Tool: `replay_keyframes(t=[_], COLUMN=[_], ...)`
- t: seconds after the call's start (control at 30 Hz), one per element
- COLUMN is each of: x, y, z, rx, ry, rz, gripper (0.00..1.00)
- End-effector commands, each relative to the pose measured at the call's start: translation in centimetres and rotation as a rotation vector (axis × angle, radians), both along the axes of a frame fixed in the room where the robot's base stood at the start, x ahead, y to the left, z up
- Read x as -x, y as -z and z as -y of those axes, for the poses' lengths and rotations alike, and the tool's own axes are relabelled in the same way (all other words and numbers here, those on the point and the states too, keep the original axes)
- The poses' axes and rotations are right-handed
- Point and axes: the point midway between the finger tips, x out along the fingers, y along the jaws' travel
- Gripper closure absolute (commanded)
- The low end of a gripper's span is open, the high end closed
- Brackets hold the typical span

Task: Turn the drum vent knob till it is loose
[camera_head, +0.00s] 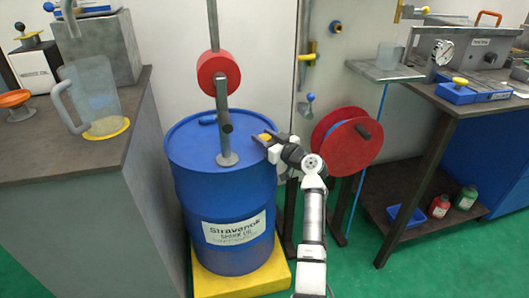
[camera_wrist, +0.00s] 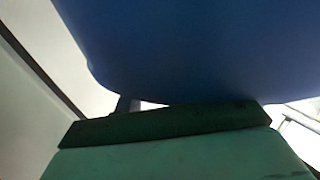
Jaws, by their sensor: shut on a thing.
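The blue drum (camera_head: 205,185) stands upright on the yellow base in the head view. A small yellow knob (camera_head: 265,137) shows near the right edge of its lid. My gripper (camera_head: 267,140) is at that knob, reaching in from the right, and is shut on it. The fingers and arm hide part of the knob, so its thread and seating cannot be made out. In the wrist view a large blue surface (camera_wrist: 190,45) fills the upper part, apparently the drum seen very close; neither the knob nor the fingertips can be made out there.
A grey post with a red drum-shaped part (camera_head: 218,75) rises from the lid. A red reel (camera_head: 350,142) stands close right of my arm. A bench with a clear jug (camera_head: 92,95) is at left. A workbench (camera_head: 430,105) is at right.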

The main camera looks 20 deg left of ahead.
Motion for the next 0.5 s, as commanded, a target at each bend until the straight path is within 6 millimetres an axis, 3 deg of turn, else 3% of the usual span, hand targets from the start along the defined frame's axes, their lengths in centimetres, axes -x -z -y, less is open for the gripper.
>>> replay_keyframes(t=[0.03,0.5], x=[-0.06,-0.02], y=[0.97,0.55], z=[0.00,-0.06], rx=[0.000,0.000], ry=[-0.027,-0.268], rz=[0.002,-0.002], gripper=[0.83,0.84])
